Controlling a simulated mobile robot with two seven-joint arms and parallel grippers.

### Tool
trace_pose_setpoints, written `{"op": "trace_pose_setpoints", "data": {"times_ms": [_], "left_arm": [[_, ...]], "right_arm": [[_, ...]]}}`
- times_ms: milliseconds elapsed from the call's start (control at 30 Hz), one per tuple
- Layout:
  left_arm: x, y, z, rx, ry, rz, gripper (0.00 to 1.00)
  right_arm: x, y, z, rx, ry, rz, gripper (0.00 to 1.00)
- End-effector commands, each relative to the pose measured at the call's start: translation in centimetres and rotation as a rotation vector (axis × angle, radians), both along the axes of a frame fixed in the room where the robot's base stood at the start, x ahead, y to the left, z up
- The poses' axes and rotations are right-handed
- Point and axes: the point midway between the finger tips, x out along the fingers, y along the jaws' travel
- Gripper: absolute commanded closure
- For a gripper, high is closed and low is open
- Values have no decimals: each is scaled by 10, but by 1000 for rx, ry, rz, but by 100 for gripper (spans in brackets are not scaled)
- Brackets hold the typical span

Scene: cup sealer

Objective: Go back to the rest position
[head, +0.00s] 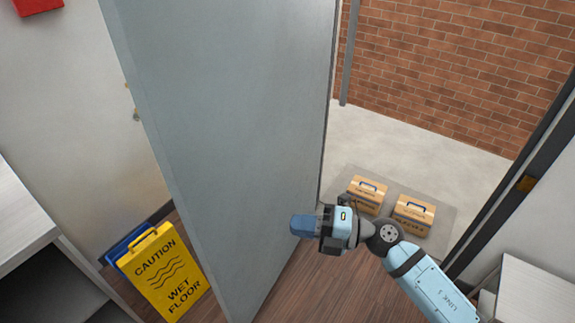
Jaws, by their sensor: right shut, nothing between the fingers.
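My right gripper (303,227) comes in from the lower right with its blue fingers shut and empty. It points left, in front of the edge of the open grey door (225,120); I cannot tell whether it touches the door. My right arm is stretched out across the doorway. My left gripper is not in view.
A yellow wet floor sign (165,272) stands left of the door. A shelf unit (25,215) is at left, a white surface (530,295) at lower right.

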Motion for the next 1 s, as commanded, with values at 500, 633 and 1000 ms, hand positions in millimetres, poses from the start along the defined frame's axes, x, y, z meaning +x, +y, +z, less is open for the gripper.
{"op": "trace_pose_setpoints", "data": {"times_ms": [500,633,1000], "left_arm": [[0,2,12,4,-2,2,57],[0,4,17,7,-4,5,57],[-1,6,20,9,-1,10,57]], "right_arm": [[-10,-68,-29,571,530,-524,100],[-35,-119,-91,722,881,-846,100],[-147,-172,-210,763,1545,-1285,100]]}}
